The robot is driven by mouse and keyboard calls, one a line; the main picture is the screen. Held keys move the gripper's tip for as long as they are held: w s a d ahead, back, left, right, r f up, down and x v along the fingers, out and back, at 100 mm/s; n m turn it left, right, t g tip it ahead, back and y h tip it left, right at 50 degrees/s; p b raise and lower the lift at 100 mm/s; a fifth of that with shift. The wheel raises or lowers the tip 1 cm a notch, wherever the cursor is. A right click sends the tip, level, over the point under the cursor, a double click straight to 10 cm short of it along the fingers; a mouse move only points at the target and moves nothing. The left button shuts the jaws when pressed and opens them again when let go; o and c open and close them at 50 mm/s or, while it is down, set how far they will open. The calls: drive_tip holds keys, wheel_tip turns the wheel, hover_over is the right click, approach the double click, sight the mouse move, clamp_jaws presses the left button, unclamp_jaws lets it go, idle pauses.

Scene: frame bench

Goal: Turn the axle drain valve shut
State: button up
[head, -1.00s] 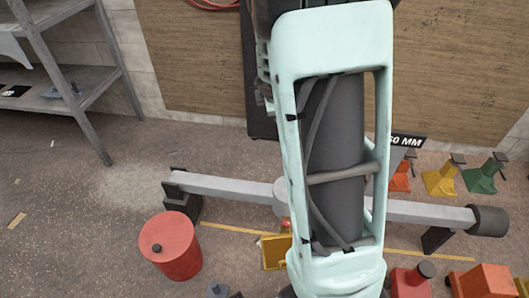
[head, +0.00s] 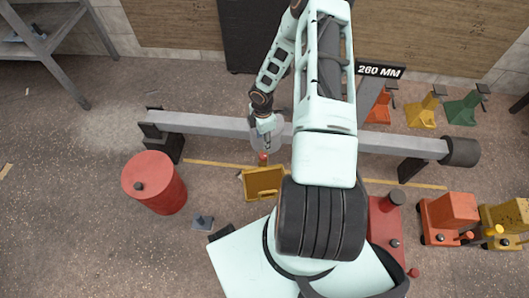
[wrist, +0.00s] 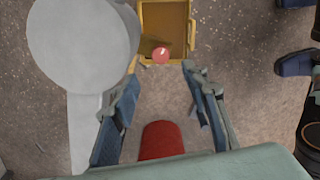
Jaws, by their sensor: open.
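The grey axle (head: 210,123) lies across the floor stands, with a round housing at its middle that fills the upper left of the wrist view (wrist: 80,45). A small red knob (head: 263,157) shows just below my gripper (head: 266,143), in front of the axle. In the wrist view the red knob (wrist: 161,54) is beyond my fingertips, over the yellow tray's near edge. My gripper (wrist: 160,92) is open, with nothing held between the fingertips. A rounded red piece (wrist: 160,140) shows nearer, between the fingers; I cannot tell what it belongs to. The valve body is not clearly visible.
A yellow tray (head: 262,182) lies below the axle. A red drum (head: 160,190) stands at left. Red and yellow jacks (head: 448,212) stand at right, and coloured axle stands (head: 422,112) behind. A grey shelf (head: 60,50) is at upper left.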

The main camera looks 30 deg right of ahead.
sight(263, 155)
wheel_tip(263, 155, down, 11)
drive_tip(key=b, duration=0.3)
drive_tip(key=shift+r, duration=0.15)
drive_tip(key=shift+c, duration=0.6)
clamp_jaws()
